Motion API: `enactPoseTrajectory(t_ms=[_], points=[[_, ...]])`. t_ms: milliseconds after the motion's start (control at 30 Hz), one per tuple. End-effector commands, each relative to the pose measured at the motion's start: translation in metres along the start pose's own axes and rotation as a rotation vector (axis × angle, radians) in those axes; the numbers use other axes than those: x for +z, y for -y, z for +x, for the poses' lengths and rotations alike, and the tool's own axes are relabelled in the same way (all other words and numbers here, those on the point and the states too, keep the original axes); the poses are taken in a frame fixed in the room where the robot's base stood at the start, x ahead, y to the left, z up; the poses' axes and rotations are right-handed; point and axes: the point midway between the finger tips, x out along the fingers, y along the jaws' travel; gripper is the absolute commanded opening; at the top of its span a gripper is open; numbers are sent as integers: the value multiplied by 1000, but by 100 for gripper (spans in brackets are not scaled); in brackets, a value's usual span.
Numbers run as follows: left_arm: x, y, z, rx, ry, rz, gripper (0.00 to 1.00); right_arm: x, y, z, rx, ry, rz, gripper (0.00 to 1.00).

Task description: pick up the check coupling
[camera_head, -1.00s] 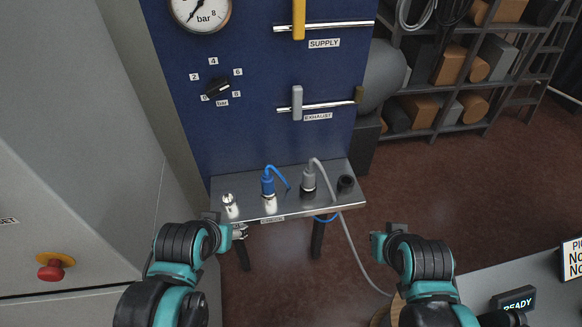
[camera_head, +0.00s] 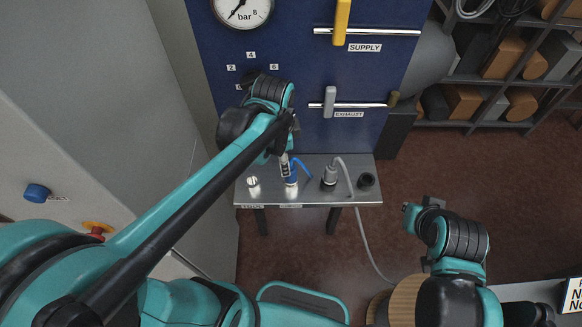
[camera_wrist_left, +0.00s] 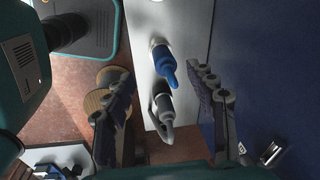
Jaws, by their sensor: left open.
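Couplings stand on a steel shelf (camera_head: 350,193) in front of a blue panel. A blue coupling (camera_head: 291,180) with a short blue hose stands left of a grey coupling (camera_head: 329,174) with a long grey hose. The lettering under the blue one is too small to read. My left gripper (camera_head: 285,160) is just above the blue coupling and partly covers it. In the left wrist view, the open fingers (camera_wrist_left: 160,78) stand either side of the blue coupling (camera_wrist_left: 164,62), apart from it; the grey coupling (camera_wrist_left: 162,103) is just below. My right gripper (camera_head: 408,212) is off to the right; its fingers are unclear.
A bare silver fitting (camera_head: 253,184) stands at the shelf's left and a black socket (camera_head: 366,181) at its right. The yellow supply lever (camera_head: 342,20) and grey exhaust lever (camera_head: 330,102) stick out from the panel above. The grey hose hangs to the floor.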

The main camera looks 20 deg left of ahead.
Motion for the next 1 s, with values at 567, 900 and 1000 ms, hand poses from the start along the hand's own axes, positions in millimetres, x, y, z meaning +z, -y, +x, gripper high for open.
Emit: enactPoseTrajectory(t_ms=[567, 900, 1000], points=[[-18, 12, 32, 128, 48, 321, 56, -10, 0, -13, 0, 0, 0, 0], [-18, 8, 75, 127, 48, 319, 56, -3, 0, -4, 0, 0, 0, 0], [-18, 7, 76, 127, 48, 319, 56, -4, 0, -5, 0, 0, 0, 0]])
